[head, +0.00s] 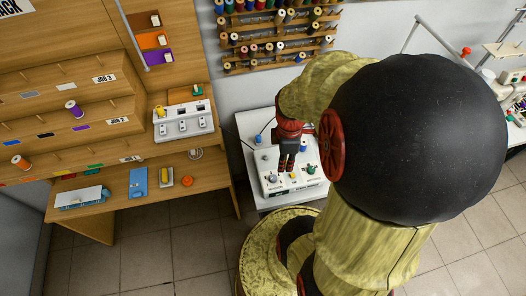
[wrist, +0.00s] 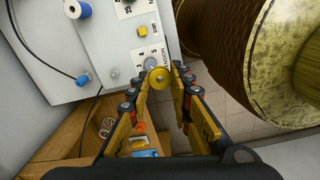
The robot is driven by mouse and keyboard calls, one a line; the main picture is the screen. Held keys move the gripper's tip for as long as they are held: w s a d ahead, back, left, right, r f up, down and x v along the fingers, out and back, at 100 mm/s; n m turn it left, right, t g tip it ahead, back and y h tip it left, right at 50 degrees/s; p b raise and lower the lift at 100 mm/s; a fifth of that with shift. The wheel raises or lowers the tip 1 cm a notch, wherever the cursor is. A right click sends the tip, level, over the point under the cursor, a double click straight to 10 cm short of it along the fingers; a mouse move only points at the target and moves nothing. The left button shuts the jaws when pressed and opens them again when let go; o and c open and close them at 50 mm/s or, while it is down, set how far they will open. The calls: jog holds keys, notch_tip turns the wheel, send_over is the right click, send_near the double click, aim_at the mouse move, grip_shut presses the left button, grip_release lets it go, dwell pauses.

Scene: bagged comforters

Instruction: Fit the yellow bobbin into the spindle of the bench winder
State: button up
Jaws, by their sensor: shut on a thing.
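My gripper (wrist: 162,72) is shut on the yellow bobbin (wrist: 160,79), whose round end faces the wrist camera between the fingertips. In the head view my gripper (head: 287,163) points down over the white bench winder (head: 267,188). The winder's panel also shows in the wrist view (wrist: 108,52). A grey round part (wrist: 150,62) on the panel appears just past the bobbin; I cannot tell whether it is the spindle or whether they touch. I cannot tell the bobbin apart in the head view.
A blue thread spool (wrist: 77,9) stands on the winder, with a black cable beside it. A green knob (head: 311,169) is at the winder's right. A wooden shelf desk (head: 150,190) with a white switch box (head: 183,122) is left. Thread racks (head: 275,40) hang behind.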

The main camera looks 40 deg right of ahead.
jog(key=w+d+f+b, duration=0.2)
jog(key=w+d+f, duration=0.15)
jog(key=w, duration=0.35)
jog(key=b, duration=0.1)
send_near(266, 152)
jog(key=s+a, duration=0.2)
jog(key=shift+s+a, duration=0.2)
jog(key=shift+s, duration=0.2)
jog(key=shift+w+f, duration=0.15)
jog(key=shift+f, duration=0.2)
jog(key=shift+w+d+f+b, duration=0.15)
jog(key=shift+f+b, duration=0.55)
jog(key=shift+f, duration=0.85)
jog(key=shift+f, duration=0.5)
jog(key=shift+f+b, duration=0.1)
jog(key=shift+b, duration=0.2)
jog(key=o, duration=0.7)
